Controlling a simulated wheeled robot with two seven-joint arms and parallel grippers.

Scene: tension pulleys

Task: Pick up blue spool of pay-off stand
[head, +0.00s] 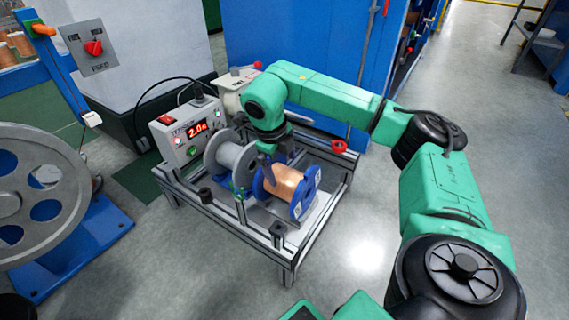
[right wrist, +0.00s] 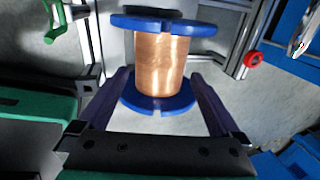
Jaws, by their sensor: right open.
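The blue spool (head: 287,185) has blue flanges and copper-coloured wire. It lies on its side on a light plate in the low metal pay-off stand (head: 303,245). My right gripper (head: 267,160) is right above the spool in the head view, its fingers pointing down. In the right wrist view the spool (right wrist: 160,65) is just beyond the open fingers (right wrist: 160,95), with its nearer flange partly between them. The jaws are open and I cannot tell whether they touch the spool. My left gripper is not in view.
A grey spool (head: 230,160) sits left of the blue one. A tension box (head: 187,130) with a red display stands at the frame's back left. A red knob (head: 339,146) is on the right rail. A large grey wheel (head: 40,190) stands left; floor at right is clear.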

